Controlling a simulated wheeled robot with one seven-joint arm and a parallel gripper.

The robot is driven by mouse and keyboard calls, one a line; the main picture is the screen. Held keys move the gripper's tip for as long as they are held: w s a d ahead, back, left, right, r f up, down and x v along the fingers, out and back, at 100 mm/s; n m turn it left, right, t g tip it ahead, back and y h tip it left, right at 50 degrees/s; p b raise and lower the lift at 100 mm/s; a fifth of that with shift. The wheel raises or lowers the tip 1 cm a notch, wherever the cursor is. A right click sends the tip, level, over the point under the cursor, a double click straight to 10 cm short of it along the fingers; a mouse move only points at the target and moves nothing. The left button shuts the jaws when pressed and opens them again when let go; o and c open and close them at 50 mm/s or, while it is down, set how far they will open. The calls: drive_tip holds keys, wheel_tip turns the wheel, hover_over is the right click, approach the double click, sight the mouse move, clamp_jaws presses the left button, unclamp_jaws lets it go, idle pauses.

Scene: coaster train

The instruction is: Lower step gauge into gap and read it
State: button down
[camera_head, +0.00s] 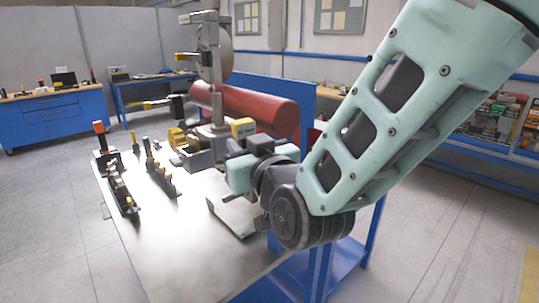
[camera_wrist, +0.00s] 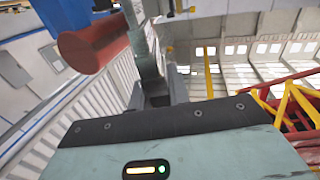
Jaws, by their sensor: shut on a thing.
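My gripper (camera_head: 224,152) is at the end of the teal arm, over the right part of the metal bench top (camera_head: 175,235), close to the base of a grey upright fixture (camera_head: 209,100). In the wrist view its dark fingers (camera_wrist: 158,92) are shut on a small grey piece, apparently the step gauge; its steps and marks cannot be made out. A pale disc (camera_head: 226,62) stands behind the fixture's post. A curved pale surface (camera_wrist: 147,45) rises just beyond the fingers in the wrist view. The gap and any reading are not discernible.
A red cylinder (camera_head: 245,107) lies behind the fixture and also shows in the wrist view (camera_wrist: 93,46). Two dark racks of small parts (camera_head: 121,188) (camera_head: 160,174) stand on the bench's left side. The bench's front is mostly clear. A blue cabinet (camera_head: 60,120) stands farther back.

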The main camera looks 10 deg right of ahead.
drive_tip(key=shift+g+y, duration=0.3)
drive_tip(key=shift+y, duration=0.1)
drive_tip(key=s+a+r, duration=0.2)
drive_tip(key=s+r, duration=0.1)
drive_tip(key=shift+s+a, duration=0.1)
idle(0.9)
drive_tip(key=w+d+f+m+h+b, duration=0.1)
drive_tip(key=w+d+f+h+b, duration=0.1)
drive_tip(key=w+d+f, duration=0.45)
drive_tip(key=w+d+f+t+h+b, duration=0.15)
drive_tip(key=w+d+f, duration=0.25)
drive_tip(key=d+f, duration=0.55)
drive_tip(key=w+d+f+m+h+b, duration=0.1)
drive_tip(key=w+d+f+h+b, duration=0.15)
drive_tip(key=w+d+f, duration=0.4)
drive_tip(key=s+d+f+m+h+b, duration=0.1)
drive_tip(key=d+f+m+b, duration=0.1)
drive_tip(key=d+f, duration=0.7)
drive_tip(key=shift+s+d+f+m, duration=0.3)
drive_tip(key=shift+s+d, duration=0.1)
drive_tip(key=shift+d, duration=0.3)
